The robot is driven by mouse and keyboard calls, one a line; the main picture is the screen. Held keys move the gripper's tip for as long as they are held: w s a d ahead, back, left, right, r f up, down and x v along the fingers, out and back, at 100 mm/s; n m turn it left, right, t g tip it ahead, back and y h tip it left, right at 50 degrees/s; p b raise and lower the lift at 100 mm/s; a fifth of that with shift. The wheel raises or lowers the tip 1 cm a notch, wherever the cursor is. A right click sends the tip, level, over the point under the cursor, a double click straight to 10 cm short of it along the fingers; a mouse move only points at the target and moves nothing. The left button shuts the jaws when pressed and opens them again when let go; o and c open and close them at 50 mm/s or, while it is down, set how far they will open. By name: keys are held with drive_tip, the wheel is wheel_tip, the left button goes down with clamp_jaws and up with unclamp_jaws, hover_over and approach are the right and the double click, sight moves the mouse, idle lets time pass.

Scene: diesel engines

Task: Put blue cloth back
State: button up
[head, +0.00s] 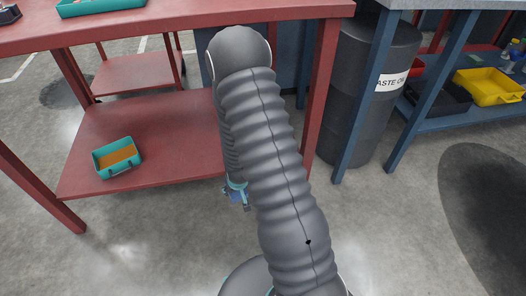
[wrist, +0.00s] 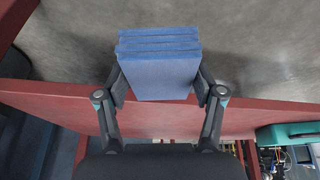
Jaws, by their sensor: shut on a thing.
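My gripper (wrist: 160,88) is shut on a folded blue cloth (wrist: 160,66), a thick stack of several layers, with one finger on each side. In the head view my gripper (head: 237,190) hangs low at the right end of the red lower shelf (head: 170,165), mostly behind my arm. A bit of blue shows at its tip, too small to make out well. In the wrist view the cloth is in front of the red shelf edge (wrist: 60,97) and bare floor; I cannot tell its height.
A teal tray (head: 134,170) with an orange item inside sits on the lower shelf's left part. Red table legs (head: 322,95) bound the shelf. A dark waste oil drum (head: 365,95) and a blue bench (head: 440,110) with a yellow bin (head: 488,88) stand at right.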

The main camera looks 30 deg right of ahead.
drive_tip(key=w+d+r+m+b, duration=0.2)
drive_tip(key=d+r+b, duration=0.1)
drive_tip(key=d+r, duration=1.1)
drive_tip(key=shift+h, duration=0.3)
drive_tip(key=w+f, duration=0.2)
drive_tip(key=w, duration=0.2)
drive_tip(key=w+f, duration=0.3)
drive_tip(key=w, duration=0.1)
drive_tip(key=w+f, duration=0.3)
drive_tip(key=shift+w, duration=0.4)
drive_tip(key=shift+f, duration=2)
drive_tip(key=shift+f+b, duration=0.2)
drive_tip(key=shift+b, duration=0.2)
drive_tip(key=o, duration=1)
drive_tip(key=shift+r, duration=0.1)
